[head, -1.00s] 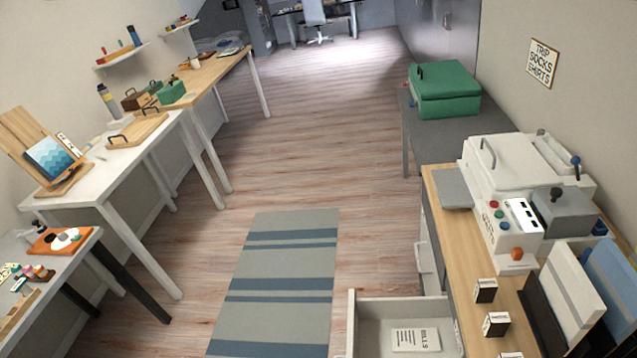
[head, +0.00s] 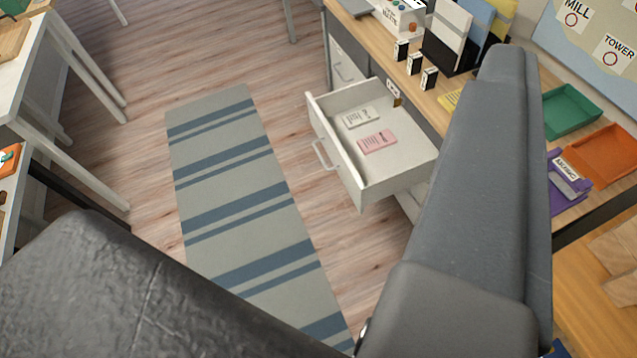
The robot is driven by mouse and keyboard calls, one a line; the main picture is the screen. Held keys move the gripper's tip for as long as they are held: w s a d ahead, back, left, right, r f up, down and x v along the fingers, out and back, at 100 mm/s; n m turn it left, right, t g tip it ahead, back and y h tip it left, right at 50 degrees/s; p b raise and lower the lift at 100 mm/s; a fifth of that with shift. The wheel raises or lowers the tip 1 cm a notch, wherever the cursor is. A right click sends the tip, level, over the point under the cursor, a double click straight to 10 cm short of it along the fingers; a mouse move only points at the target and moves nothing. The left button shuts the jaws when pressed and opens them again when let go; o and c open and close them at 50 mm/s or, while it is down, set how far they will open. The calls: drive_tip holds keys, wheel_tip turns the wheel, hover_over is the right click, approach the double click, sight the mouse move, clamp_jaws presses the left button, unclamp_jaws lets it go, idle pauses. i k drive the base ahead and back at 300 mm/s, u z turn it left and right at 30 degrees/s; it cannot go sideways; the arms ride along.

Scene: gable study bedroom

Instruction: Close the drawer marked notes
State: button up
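An open white drawer (head: 341,160) is pulled well out from the cabinet under the wooden desk (head: 440,98). A light card (head: 360,117) and a pink card (head: 377,142) lie in it. Its handle (head: 322,155) is on the front face, toward the rug. I cannot read which drawer is marked notes; a small tag (head: 393,90) sits by the drawer's opening. Another drawer (head: 343,66) beside it, farther back, is closed. My gripper's fingers are not in view; only my own dark arm parts cross the right and lower left.
A striped rug (head: 215,150) lies on the floor left of the drawer, with clear floor around it. Small black-and-white boxes (head: 414,63), a green tray (head: 570,111), an orange tray (head: 605,150) and a purple holder (head: 568,188) stand on the desk. White tables line the left.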

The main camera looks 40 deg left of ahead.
sight(370, 178)
drive_tip(key=u, duration=0.1)
drive_tip(key=k, duration=0.2)
drive_tip(key=u, duration=0.6)
drive_tip(key=i, duration=1)
drive_tip(key=z, duration=0.05)
drive_tip(key=k, duration=1.2)
drive_tip(key=z, duration=0.55)
drive_tip(key=i, duration=1.6)
drive_tip(key=u, duration=0.4)
